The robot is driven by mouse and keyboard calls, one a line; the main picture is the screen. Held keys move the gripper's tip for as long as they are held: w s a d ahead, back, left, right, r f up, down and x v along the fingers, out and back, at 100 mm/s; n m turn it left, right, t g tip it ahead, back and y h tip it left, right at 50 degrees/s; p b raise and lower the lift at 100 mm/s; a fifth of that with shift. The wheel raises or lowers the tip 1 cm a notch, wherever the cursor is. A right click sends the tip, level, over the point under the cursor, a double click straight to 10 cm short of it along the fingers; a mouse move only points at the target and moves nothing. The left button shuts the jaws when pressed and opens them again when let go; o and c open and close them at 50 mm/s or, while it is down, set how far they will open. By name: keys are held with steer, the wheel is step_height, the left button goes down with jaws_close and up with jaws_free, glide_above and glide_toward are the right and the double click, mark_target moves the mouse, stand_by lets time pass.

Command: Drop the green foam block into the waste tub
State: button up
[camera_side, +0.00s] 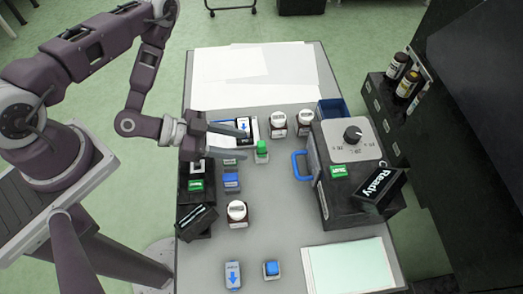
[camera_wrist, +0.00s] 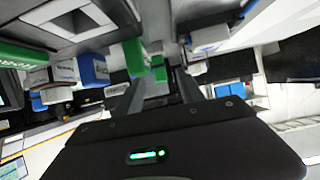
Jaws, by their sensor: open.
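A small green block (camera_side: 262,147) stands on the grey table in the side view, with a pale lower part under its green top. My gripper (camera_side: 250,142) is open and empty, its two fingers pointing right, with the tips beside the green block. I cannot tell whether they touch it. In the wrist view my gripper's fingers (camera_wrist: 158,92) are spread, with green pieces (camera_wrist: 135,57) near and beyond the tips. A dark blue open container (camera_side: 333,108) stands at the table's back right; it looks like the waste tub.
White-capped bottles (camera_side: 278,123) stand behind the block. A grey-topped machine with a knob (camera_side: 348,140) and blue handle (camera_side: 300,165) is to the right. Blue blocks (camera_side: 231,182) and another bottle (camera_side: 237,214) stand in front. The middle front of the table is mostly clear.

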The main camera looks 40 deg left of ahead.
mark_target(262, 148)
steer(key=shift+s, duration=0.2)
steer(key=shift+w+d+f, duration=0.15)
steer(key=shift+d, duration=0.15)
steer(key=x, duration=0.6)
steer(key=shift+w+d+r, duration=0.15)
steer(key=shift+w+r, duration=0.05)
steer(key=shift+w, duration=0.2)
jaws_close()
